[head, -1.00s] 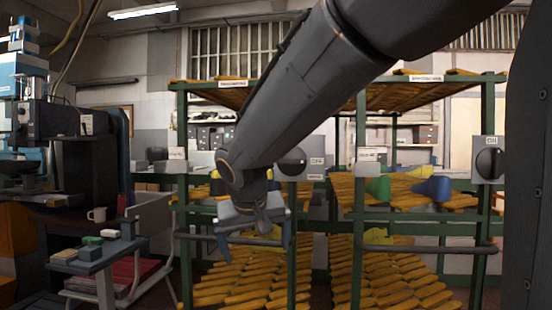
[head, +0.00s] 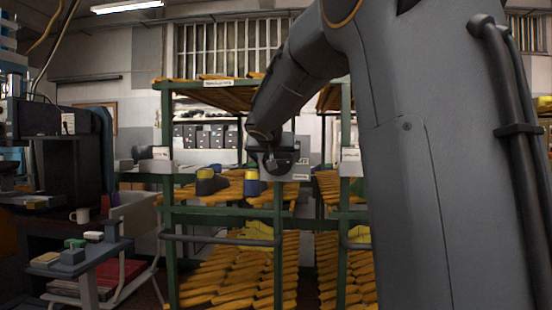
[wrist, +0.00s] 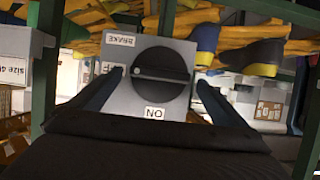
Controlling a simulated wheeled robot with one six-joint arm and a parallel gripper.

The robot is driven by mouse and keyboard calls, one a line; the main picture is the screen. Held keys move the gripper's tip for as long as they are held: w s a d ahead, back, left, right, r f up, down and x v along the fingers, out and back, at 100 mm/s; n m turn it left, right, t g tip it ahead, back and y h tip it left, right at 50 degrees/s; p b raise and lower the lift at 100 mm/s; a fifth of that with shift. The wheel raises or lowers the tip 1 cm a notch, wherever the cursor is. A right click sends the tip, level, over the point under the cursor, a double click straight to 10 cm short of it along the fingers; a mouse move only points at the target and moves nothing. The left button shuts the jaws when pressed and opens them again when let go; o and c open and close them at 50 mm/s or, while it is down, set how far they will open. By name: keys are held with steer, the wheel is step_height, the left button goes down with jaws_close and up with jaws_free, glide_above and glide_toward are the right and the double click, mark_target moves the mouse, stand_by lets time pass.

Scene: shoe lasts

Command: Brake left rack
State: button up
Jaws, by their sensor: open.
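The brake box of the left rack (head: 168,92) is a pale grey plate (wrist: 178,48) with a round black knob (wrist: 162,88). In the wrist view its labels appear upside down: BRAKE at the top, OFF at the left, ON below. The knob's bar lies across the picture, its white dot at the left by the OFF label, which a finger partly hides. My gripper (wrist: 160,78) is open, with one finger on each side of the knob. I cannot tell whether the fingers touch it. In the head view my gripper (head: 274,158) is in front of the box and partly covers it.
Blue and yellow shoe lasts (head: 252,184) stand on the shelf beside the box. A grey rail (head: 218,240) crosses the rack below. A cart with blocks (head: 72,256) stands at the left. My arm hides most of the right rack.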

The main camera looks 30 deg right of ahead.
steer(key=shift+w+d+f, duration=0.15)
steer(key=shift+w+d, duration=0.1)
steer(key=shift+w, duration=0.1)
steer(key=shift+c, duration=0.2)
steer(key=c, duration=1)
steer(key=shift+a+f+b, duration=0.1)
steer(key=shift+b, duration=0.4)
steer(key=shift+w+a+f+n+g+h+b, duration=0.2)
steer(key=shift+n+h+b, duration=1.05)
steer(key=shift+n+b, duration=1.25)
steer(key=shift+w+a+f+n+g+h+b, duration=0.2)
steer(key=shift+n+h+b, duration=1.1)
steer(key=shift+n+b, duration=1.15)
steer(key=shift+a+f+n+g+h+b, duration=0.2)
steer(key=shift+n+h+b, duration=1.3)
steer(key=shift+b, duration=1.65)
steer(key=shift+n+y, duration=0.25)
steer(key=shift+n, duration=0.1)
